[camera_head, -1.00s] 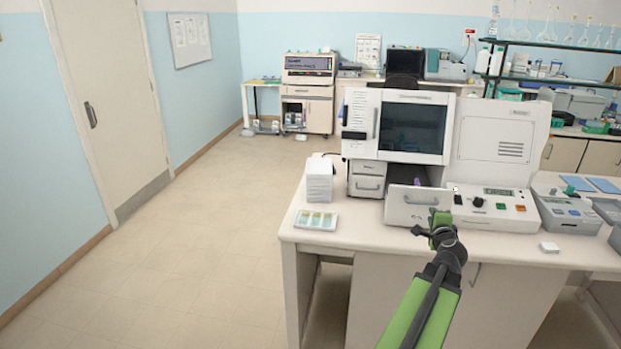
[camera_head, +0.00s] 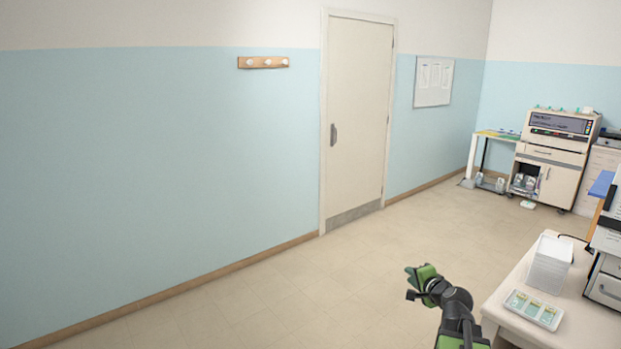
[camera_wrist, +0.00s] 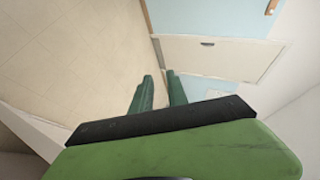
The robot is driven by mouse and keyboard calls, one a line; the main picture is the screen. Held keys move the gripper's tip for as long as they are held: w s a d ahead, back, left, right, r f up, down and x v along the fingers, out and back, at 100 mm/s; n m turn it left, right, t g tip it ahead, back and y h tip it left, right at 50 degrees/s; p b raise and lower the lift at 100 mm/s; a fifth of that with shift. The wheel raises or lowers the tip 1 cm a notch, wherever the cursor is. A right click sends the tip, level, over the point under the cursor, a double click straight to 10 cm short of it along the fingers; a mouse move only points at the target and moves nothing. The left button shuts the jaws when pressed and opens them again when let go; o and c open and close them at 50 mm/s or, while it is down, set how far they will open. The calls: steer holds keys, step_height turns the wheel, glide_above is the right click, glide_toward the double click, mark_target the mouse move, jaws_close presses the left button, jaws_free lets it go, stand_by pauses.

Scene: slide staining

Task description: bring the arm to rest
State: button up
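My gripper (camera_head: 416,283) is at the lower middle right of the head view, held in the air over open floor, left of the white bench. In the wrist view my gripper (camera_wrist: 160,82) shows two green fingers with a gap between them and nothing held. The floor, the door and the blue wall lie beyond the fingers. My arm reaches up from the bottom edge of the head view.
The white bench (camera_head: 569,335) at the lower right carries a slide tray (camera_head: 533,309) and a white stack (camera_head: 549,264). A closed door (camera_head: 358,120) is in the blue wall (camera_head: 160,150). The floor (camera_head: 290,300) is clear.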

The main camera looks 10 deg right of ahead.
steer(key=a+f+n+g+y, duration=0.2)
steer(key=a+f+n, duration=0.15)
steer(key=a, duration=0.75)
steer(key=a+f+n+g+y, duration=0.15)
steer(key=a+n, duration=0.25)
steer(key=a, duration=0.7)
steer(key=a+f+n+g+y, duration=0.2)
steer(key=a+f+n+g, duration=0.15)
steer(key=a, duration=0.85)
steer(key=s+a+f+n+g+h, duration=0.2)
steer(key=s+a+f+n+g, duration=0.15)
steer(key=s, duration=0.35)
steer(key=s+d+f+n+g+h, duration=0.2)
steer(key=s+d+g, duration=0.1)
steer(key=s+d, duration=0.2)
steer(key=shift+s+f, duration=0.2)
steer(key=shift+s, duration=1.05)
